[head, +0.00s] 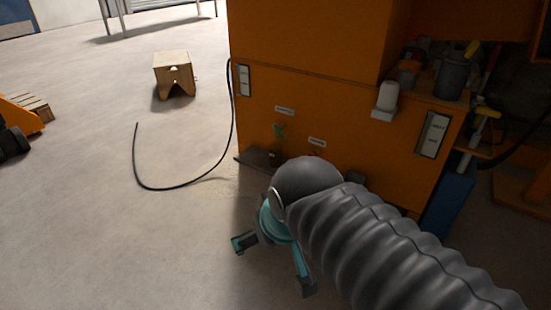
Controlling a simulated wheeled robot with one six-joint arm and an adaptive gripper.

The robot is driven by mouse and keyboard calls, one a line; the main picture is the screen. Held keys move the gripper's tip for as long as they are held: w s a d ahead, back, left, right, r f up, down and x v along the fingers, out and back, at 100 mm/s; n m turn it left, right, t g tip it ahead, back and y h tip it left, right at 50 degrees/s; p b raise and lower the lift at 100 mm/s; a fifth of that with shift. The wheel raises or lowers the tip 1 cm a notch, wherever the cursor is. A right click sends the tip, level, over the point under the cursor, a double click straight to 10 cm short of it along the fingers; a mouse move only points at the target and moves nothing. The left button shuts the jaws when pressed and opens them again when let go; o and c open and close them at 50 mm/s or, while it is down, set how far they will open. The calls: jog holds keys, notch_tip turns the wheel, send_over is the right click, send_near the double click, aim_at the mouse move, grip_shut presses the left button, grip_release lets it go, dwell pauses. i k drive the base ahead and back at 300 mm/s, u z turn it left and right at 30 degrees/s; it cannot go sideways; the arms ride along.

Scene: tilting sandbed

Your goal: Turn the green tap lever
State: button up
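The green tap lever (280,131) is small and sits low on the front of the orange cabinet (330,112), below a small white label (284,110). A dark tap body (275,156) shows under it. My gripper (272,262) is in front of the cabinet and lower in the picture, apart from the lever. Its two fingers are spread wide with nothing between them. My dark ribbed arm comes in from the lower right and hides the cabinet's lower middle. A second label (317,142) is to the right, and what is under it is mostly hidden.
A black hose (185,188) loops over the floor to the left of the cabinet. A wooden stool (174,75) stands farther back. A blue container (448,208) and a shelf with a dark pot (452,78) are at the right. The floor at left is mostly clear.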

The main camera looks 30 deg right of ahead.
aim_at(274, 126)
jog(key=z, duration=0.3)
jog(key=k, duration=0.45)
jog(key=z, duration=1.4)
jog(key=i, duration=0.85)
jog(key=u, duration=0.8)
jog(key=i, duration=0.6)
jog(key=u, duration=0.75)
